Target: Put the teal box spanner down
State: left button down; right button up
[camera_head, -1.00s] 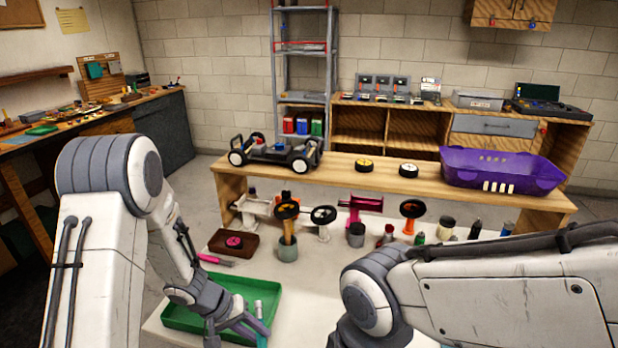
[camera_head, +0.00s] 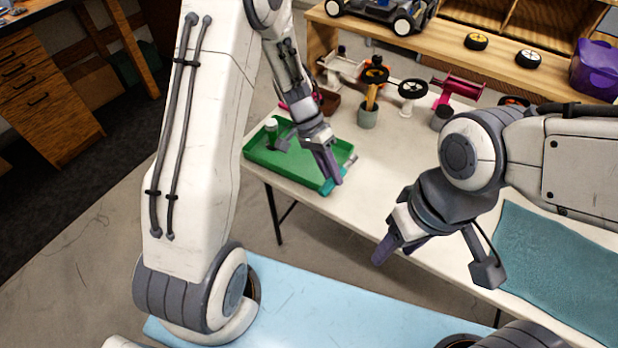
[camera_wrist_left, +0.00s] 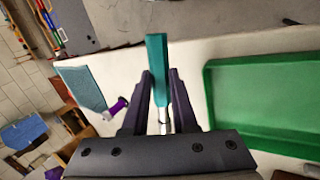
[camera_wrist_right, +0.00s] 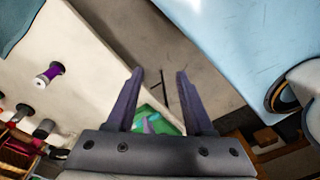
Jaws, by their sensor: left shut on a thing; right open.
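The teal box spanner (camera_head: 328,187) is held in my left gripper (camera_head: 332,168), by the front right corner of the green tray (camera_head: 262,160). In the left wrist view the teal spanner (camera_wrist_left: 156,72) sticks out between the two dark fingers (camera_wrist_left: 160,95), its silver shank near the palm. The green tray (camera_wrist_left: 262,75) lies to the right there. I cannot tell whether the spanner touches anything below. My right gripper (camera_head: 394,250) is open and empty in front of the white table; its spread fingers (camera_wrist_right: 160,85) show in the right wrist view.
The white table (camera_head: 395,170) has clear space right of the tray. A teal mat (camera_head: 560,270) lies at its right. A cup with a yellow-handled tool (camera_head: 368,117) and several parts stand along the back. A light blue surface (camera_head: 330,310) is in front, across a floor gap.

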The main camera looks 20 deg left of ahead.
jog(key=shift+o, duration=0.4)
jog(key=w+a+r+m+g, duration=0.15)
jog(key=w+m, duration=0.25)
jog(key=w, duration=0.4)
jog(key=w+a+r+m, duration=0.1)
jog(key=w+a+m, duration=0.2)
jog(key=w, duration=0.4)
jog(key=w+d+f+m+g+y, duration=0.25)
jog(key=w+m, duration=0.45)
jog(key=w, duration=0.7)
pick_arm(q)
jog(key=w+d+r+m+g, duration=0.1)
jog(key=d+r+m, duration=0.2)
jog(key=d+r, duration=0.1)
jog(key=shift+w+d+y, duration=0.3)
jog(key=shift+d+y, duration=0.1)
jog(key=shift+d, duration=0.4)
pick_arm(e)
jog(key=s+a+f, duration=0.1)
jog(key=a+f, duration=0.1)
jog(key=f, duration=0.3)
jog(key=s+a+f+t, duration=0.1)
jog(key=a+f, duration=0.1)
jog(key=f, duration=0.4)
jog(key=shift+s+a, duration=0.2)
jog(key=shift+s, duration=0.05)
jog(key=shift+f, duration=0.1)
